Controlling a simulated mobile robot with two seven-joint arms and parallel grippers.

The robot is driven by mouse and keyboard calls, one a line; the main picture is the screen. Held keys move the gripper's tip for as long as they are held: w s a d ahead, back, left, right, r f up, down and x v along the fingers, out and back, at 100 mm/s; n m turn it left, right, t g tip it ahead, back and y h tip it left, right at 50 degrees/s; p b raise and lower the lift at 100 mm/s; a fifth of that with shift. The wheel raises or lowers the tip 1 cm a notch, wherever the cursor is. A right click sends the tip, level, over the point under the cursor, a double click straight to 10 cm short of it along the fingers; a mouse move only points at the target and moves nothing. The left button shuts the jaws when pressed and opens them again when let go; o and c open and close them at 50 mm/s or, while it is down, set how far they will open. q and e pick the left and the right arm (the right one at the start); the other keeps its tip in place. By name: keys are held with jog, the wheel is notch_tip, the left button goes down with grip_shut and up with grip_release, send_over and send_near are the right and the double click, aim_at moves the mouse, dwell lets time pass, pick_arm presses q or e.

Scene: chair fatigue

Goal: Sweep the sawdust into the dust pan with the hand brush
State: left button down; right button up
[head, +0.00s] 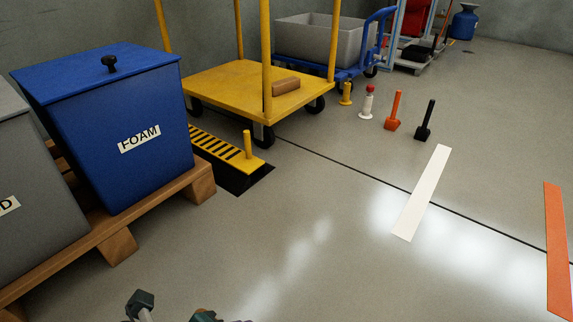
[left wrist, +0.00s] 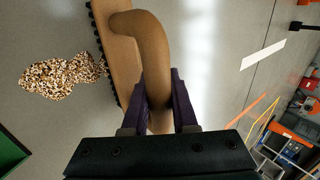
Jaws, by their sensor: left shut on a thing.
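My left gripper (left wrist: 164,88) is shut on the handle of a brown hand brush (left wrist: 150,32) in the left wrist view. The brush has a curved handle and a long block edged with dark bristles. A speckled tan and brown pile of sawdust (left wrist: 58,77) lies on the floor to the left of the bristles, close to them. A green thing, likely the dust pan (left wrist: 10,153), shows only in part at the lower left edge. The head view shows neither brush, sawdust nor pan. My right gripper is not in view.
In the head view, a blue FOAM bin (head: 130,165) and a grey bin (head: 35,190) stand on a wooden pallet (head: 120,247) at the left. Floor with a white strip (head: 422,195) is open at right.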

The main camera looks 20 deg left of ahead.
pick_arm(q)
jog(key=shift+s+a, duration=0.25)
jog(key=shift+s, duration=0.6)
jog(key=shift+s+a+p, duration=0.1)
jog(key=shift+s+p, duration=0.2)
jog(key=shift+s+a, duration=0.15)
jog(key=shift+s, duration=0.35)
jog(key=s+a, duration=0.1)
jog(key=s, duration=0.5)
jog(key=shift+a, duration=0.4)
